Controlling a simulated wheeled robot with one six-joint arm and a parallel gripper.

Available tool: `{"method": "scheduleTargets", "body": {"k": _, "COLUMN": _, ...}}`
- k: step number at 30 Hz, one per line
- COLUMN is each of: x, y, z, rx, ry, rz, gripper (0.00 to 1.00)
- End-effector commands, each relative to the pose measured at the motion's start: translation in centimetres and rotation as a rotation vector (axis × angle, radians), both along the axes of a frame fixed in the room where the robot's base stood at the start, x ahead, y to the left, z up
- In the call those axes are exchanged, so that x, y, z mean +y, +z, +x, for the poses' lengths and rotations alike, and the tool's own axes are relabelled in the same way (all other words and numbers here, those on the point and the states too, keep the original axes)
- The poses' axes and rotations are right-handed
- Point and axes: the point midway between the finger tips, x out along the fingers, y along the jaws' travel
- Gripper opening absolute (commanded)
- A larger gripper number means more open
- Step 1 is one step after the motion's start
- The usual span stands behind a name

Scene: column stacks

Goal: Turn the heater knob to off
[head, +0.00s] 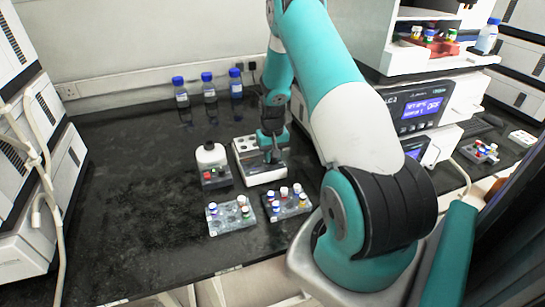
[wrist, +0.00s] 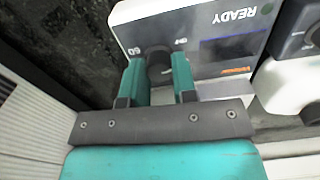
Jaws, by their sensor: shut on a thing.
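The heater (head: 262,176) is a white block with round wells in its top, standing on the dark bench in the head view. In the wrist view its front panel (wrist: 207,50) shows the word READY and a dark display. The dark round knob (wrist: 158,62) is on that panel, with small marks printed around it. My gripper (wrist: 157,70) has its two teal fingers on either side of the knob, shut on it. In the head view my gripper (head: 270,150) is at the heater, and the knob is hidden there. I cannot tell where the knob points.
A small white device (head: 211,158) stands close left of the heater. Two tube racks, a left one (head: 230,217) and a right one (head: 288,205), stand in front. Several blue-capped bottles (head: 209,90) stand at the back wall. The bench's left part is clear.

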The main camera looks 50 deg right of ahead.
Motion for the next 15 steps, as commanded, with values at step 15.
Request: {"method": "scheduleTargets", "body": {"k": 15, "x": -0.01, "y": 0.10, "z": 0.12, "rx": -0.003, "ry": 0.301, "rz": -0.002, "gripper": 0.02}}
